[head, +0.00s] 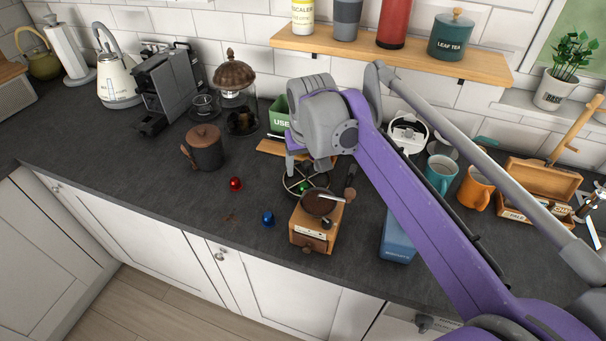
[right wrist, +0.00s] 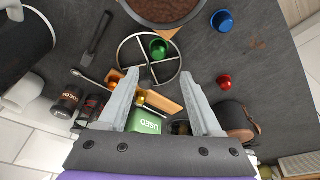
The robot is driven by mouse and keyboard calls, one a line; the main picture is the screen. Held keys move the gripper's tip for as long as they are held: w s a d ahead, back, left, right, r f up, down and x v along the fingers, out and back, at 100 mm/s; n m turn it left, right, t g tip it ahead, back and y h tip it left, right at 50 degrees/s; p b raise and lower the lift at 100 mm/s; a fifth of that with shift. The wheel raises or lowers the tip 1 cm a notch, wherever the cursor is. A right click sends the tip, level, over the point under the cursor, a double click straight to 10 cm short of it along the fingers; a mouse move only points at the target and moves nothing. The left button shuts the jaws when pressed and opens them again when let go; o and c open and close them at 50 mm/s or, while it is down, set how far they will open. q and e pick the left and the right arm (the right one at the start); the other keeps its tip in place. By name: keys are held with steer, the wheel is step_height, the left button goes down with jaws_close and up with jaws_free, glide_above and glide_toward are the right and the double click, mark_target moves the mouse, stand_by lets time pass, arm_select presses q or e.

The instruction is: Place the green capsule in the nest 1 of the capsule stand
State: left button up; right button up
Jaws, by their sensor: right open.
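The capsule stand (right wrist: 123,51) is a round dark wire ring with crossing bars. It lies on the worktop and is partly hidden by the coffee grinder and my gripper in the head view (head: 286,186). The green capsule (right wrist: 158,49) sits inside the ring in one of its sections; its top also shows in the head view (head: 304,187). I cannot tell a nest number. My right gripper (right wrist: 162,78) is open and empty, above the stand's edge, with the green capsule beyond its fingertips in the right wrist view. My left gripper is not in view.
A wooden grinder (head: 315,228) stands close in front of the stand. A red capsule (head: 236,184) and a blue capsule (head: 268,218) lie to the left. A green "USED" box (right wrist: 146,122) stands behind. The worktop's front left is mostly clear.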

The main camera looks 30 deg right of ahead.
steer(key=v, duration=0.5)
steer(key=shift+w, duration=0.1)
